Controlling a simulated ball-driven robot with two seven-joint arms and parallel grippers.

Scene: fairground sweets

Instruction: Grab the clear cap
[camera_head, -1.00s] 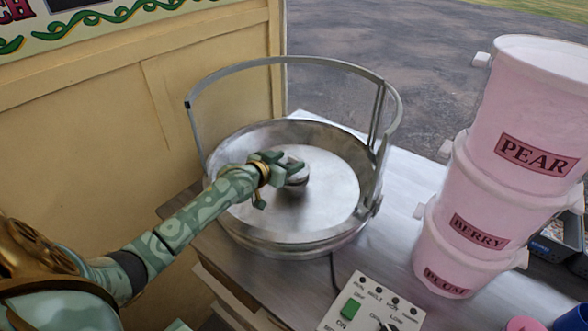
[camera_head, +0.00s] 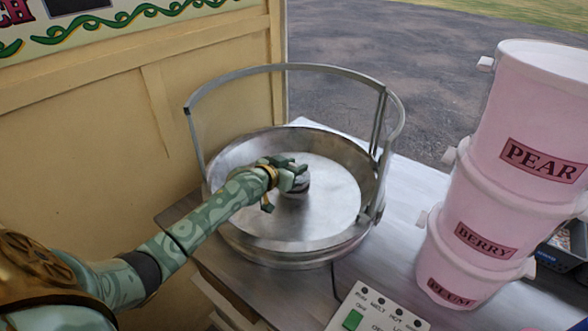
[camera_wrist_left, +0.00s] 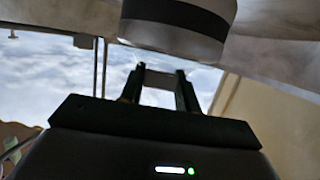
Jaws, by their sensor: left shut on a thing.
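My left gripper (camera_head: 292,172) is over the middle of the round metal pan (camera_head: 235,240), right at the spinner head (camera_head: 297,190). In the left wrist view its two fingers (camera_wrist_left: 160,86) are shut on a small, pale, see-through piece, which looks like the clear cap (camera_wrist_left: 160,77). The spinner head, with a dark band, fills the top of that view (camera_wrist_left: 175,22). In the head view the fingers hide the cap, and I cannot tell whether it still touches the spinner head. My right gripper is not in view.
A metal hoop (camera_head: 292,68) rises around the pan's back. Pink stacked tubs (camera_head: 500,110) labelled PEAR, BERRY and PLUM stand at right. A control box (camera_head: 375,310) with a green switch sits in front. A cream panel wall (camera_head: 110,140) is at left.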

